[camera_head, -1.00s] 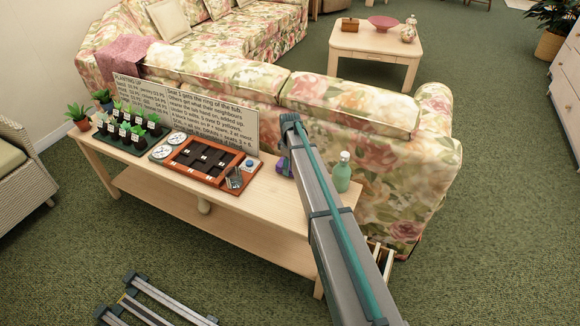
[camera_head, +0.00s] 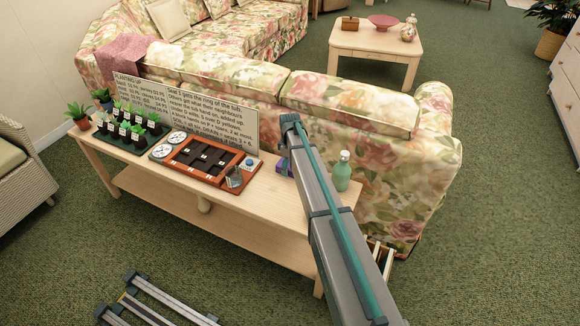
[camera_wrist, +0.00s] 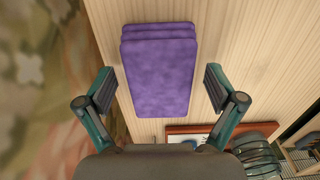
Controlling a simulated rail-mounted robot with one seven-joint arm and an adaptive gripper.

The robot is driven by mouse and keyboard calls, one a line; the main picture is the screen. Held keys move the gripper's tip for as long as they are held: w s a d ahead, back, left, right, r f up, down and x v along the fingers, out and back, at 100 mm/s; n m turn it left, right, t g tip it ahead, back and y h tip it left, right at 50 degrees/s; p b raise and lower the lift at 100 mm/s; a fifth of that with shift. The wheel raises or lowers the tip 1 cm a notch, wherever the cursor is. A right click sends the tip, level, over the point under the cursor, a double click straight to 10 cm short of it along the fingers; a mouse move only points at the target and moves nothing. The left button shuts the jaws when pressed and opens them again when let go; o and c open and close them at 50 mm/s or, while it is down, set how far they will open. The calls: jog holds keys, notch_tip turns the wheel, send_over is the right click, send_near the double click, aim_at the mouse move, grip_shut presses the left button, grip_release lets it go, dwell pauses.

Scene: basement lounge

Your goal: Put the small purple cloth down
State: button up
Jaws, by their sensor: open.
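The small purple cloth (camera_wrist: 158,75) lies folded in layers on the pale wooden console table (camera_wrist: 225,40), seen in the wrist view. In the head view only a bit of its purple edge (camera_head: 283,168) shows beside my arm. My gripper (camera_wrist: 160,88) is open, with one finger on each side of the cloth and a gap between each finger and the cloth. In the head view the gripper is mostly hidden behind my own arm.
A green bottle (camera_head: 342,171) stands right of my arm on the table (camera_head: 230,215). An orange tray with dark slots (camera_head: 199,160), a text board (camera_head: 185,112) and potted seedlings (camera_head: 128,128) stand to the left. The floral sofa (camera_head: 390,150) backs the table.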

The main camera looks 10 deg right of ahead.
notch_tip(320, 180, up, 12)
jog(key=shift+b, duration=0.35)
jog(key=shift+r, duration=0.1)
dwell(0.4)
